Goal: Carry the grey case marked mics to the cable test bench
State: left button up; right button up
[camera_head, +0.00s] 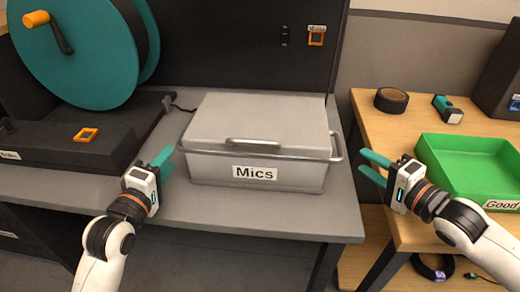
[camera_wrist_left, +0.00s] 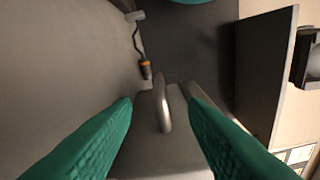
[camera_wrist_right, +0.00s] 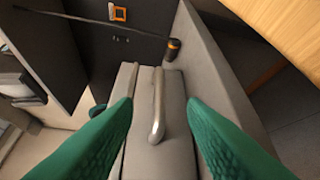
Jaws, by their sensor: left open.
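The grey case (camera_head: 258,119) with a white "Mics" label stands upright and closed on a grey table. Its right side handle (camera_head: 337,148) shows in the head view. My left gripper (camera_head: 167,163) is open just left of the case; in the left wrist view a bar handle (camera_wrist_left: 163,103) lies ahead between its fingers. My right gripper (camera_head: 367,165) is open just right of the case; in the right wrist view the handle (camera_wrist_right: 157,105) lies ahead between its fingers. Neither gripper appears closed on a handle. No visible label names the cable test bench.
A wooden bench (camera_head: 389,125) at right, across a gap, bears black tape (camera_head: 391,100), a teal device (camera_head: 448,109) and a green tray (camera_head: 463,162) marked "Good". A teal reel (camera_head: 75,50) stands left of the case. A dark panel (camera_head: 235,45) rises behind it.

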aim_at(179, 144)
pick_arm(q)
jog(key=w, duration=0.3)
jog(key=w+d, duration=0.1)
jog(key=w, duration=0.5)
jog(key=shift+w+d+f, duration=0.15)
jog(key=shift+w+d, duration=0.2)
jog(key=shift+w, duration=0.05)
pick_arm(e)
jog(key=x, duration=1)
jog(key=shift+s+a, duration=0.1)
pick_arm(q)
jog(key=shift+c, duration=0.3)
pick_arm(e)
jog(key=shift+c, duration=0.4)
pick_arm(q)
grip_shut()
pick_arm(e)
grip_shut()
jog(key=shift+f, duration=0.1)
pick_arm(q)
jog(key=shift+r, duration=0.25)
pick_arm(e)
jog(key=shift+r, duration=0.35)
